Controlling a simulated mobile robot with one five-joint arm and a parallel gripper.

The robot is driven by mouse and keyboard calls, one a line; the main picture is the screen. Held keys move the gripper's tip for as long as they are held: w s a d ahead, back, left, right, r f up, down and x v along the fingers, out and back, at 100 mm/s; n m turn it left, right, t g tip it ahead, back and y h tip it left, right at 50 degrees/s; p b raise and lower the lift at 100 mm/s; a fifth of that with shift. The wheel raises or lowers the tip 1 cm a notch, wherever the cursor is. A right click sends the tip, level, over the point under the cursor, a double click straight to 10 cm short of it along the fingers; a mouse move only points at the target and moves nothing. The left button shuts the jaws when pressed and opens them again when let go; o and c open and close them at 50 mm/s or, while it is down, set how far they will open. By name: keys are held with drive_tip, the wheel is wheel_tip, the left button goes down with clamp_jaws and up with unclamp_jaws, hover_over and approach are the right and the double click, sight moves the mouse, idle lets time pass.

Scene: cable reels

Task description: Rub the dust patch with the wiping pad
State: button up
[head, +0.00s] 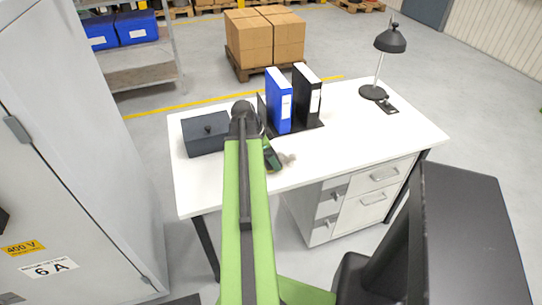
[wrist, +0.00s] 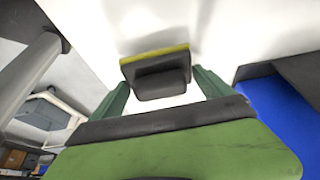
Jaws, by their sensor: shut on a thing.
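My gripper (head: 272,160) reaches over the front part of the white desk. In the wrist view its two green fingers (wrist: 160,92) are shut on the wiping pad (wrist: 158,84), a dark block with a yellow-green edge. The pad is close to the white desktop; I cannot tell whether it touches. In the head view the pad is mostly hidden by my arm and gripper. A small grey-brown dust patch (head: 289,159) shows on the desktop just right of my gripper. In the wrist view I cannot make the patch out clearly from shadow.
The desk (head: 345,135) carries a dark grey box (head: 205,138) at left, blue (head: 279,100) and black (head: 307,95) binders behind my gripper, and a black lamp (head: 379,80) at the far right. The desktop right of the patch is clear. A grey cabinet (head: 70,150) stands left.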

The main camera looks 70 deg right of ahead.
drive_tip(key=shift+f+b, duration=0.85)
drive_tip(key=shift+f, duration=0.05)
drive_tip(key=shift+r, duration=0.1)
